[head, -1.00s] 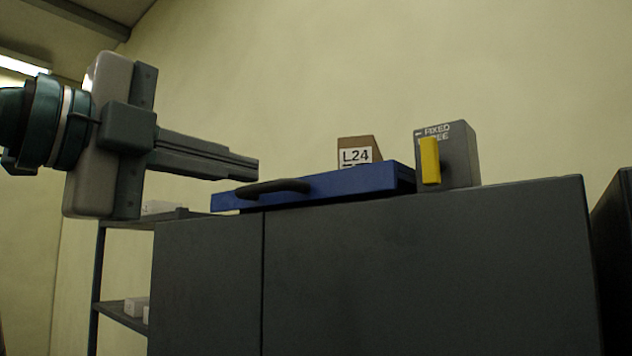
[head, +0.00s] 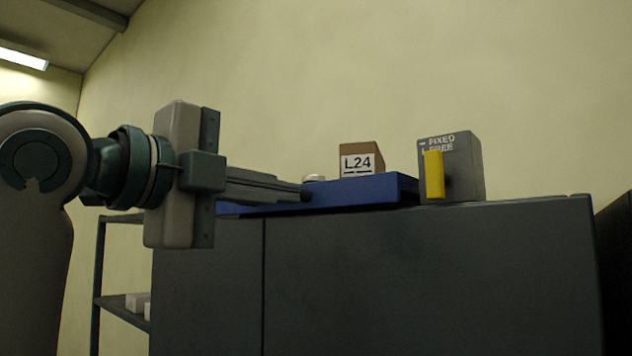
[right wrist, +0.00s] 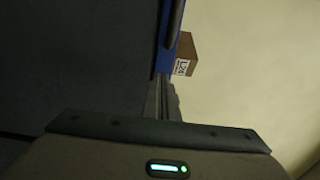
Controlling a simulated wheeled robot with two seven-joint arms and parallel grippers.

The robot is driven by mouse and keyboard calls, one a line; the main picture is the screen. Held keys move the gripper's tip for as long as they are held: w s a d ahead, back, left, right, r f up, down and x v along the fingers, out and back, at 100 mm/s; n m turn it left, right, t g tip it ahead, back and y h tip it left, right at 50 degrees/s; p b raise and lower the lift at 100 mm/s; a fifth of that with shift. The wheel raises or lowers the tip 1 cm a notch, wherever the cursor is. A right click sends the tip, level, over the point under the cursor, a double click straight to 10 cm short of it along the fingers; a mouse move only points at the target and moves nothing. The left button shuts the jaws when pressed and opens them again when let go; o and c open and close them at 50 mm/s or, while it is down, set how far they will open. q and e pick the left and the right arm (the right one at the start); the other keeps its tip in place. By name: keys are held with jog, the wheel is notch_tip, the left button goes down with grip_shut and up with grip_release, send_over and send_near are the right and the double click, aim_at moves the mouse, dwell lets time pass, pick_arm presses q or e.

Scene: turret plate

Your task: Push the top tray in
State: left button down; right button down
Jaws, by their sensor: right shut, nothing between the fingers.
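The top tray (head: 365,190) is a flat blue tray lying on top of the dark grey cabinet. It also shows as a blue strip in the right wrist view (right wrist: 162,60). My right gripper (head: 303,194) is shut and empty, its fingers pointing right across the front of the tray. The fingers hide most of the tray's dark handle in the head view; the handle (right wrist: 174,25) shows in the right wrist view, beyond the fingertips. I cannot tell whether the fingers touch the tray or handle. My left gripper is not in view.
A brown box labelled L24 (head: 361,160) and a small pale round thing (head: 314,178) stand at the tray. A grey block with a yellow lever (head: 465,170) stands at its right end. The cabinet (head: 420,280) fills the lower middle; a shelf rack (head: 98,270) stands left.

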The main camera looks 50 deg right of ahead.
aim_at(332, 200)
jog(key=d+p, duration=0.1)
jog(key=d, duration=0.1)
jog(key=d+p, duration=0.1)
jog(key=d, duration=0.1)
jog(key=d+p, duration=0.2)
jog(key=d, duration=0.1)
jog(key=shift+w+r, duration=0.1)
jog(key=shift+w, duration=0.15)
jog(key=shift+d, duration=0.15)
